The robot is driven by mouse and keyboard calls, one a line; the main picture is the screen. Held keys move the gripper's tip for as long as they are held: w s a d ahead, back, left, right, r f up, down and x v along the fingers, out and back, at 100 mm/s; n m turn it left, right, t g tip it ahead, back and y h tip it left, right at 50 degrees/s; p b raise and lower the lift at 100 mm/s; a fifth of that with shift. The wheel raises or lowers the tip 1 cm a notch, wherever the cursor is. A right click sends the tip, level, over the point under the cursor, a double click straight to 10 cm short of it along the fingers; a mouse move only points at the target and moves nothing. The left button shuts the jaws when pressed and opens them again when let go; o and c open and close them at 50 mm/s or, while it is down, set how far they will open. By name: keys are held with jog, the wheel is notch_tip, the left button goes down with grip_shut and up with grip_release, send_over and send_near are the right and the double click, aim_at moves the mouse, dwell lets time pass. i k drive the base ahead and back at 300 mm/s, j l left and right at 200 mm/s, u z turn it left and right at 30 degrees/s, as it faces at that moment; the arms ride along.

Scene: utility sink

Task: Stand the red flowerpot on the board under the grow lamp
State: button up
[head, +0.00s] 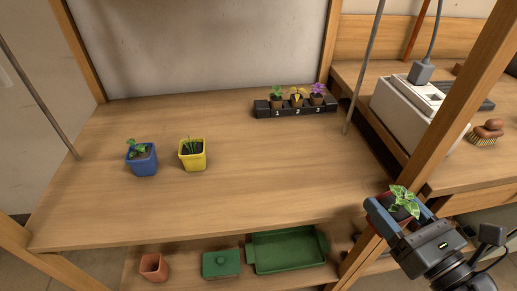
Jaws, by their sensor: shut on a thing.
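My gripper (396,211) is at the lower right, in front of the wooden post. It is shut on the red flowerpot (401,213), which shows only as a dark red strip between the fingers. A plant with green and pale leaves (404,197) rises from it. Most of the pot is hidden by the gripper. The wide wooden board (255,180) lies to the left of my gripper. The grow lamp itself is not seen; two thin grey poles rise at the board's sides.
A blue pot (143,163) and a yellow pot (192,158) stand on the board's left half. A black numbered rack (264,109) with small plants is at the back. The board's middle and right front are clear. A wooden post (436,125) stands between the board and the right bench.

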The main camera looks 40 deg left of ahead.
aim_at(291, 173)
jog(key=i+u, duration=0.3)
jog(key=i+l+u, duration=0.55)
jog(key=k+l+u, duration=0.1)
jog(key=l, duration=0.15)
jog(key=k+l+u, duration=0.1)
jog(key=k+l, duration=0.05)
jog(key=l, duration=0.1)
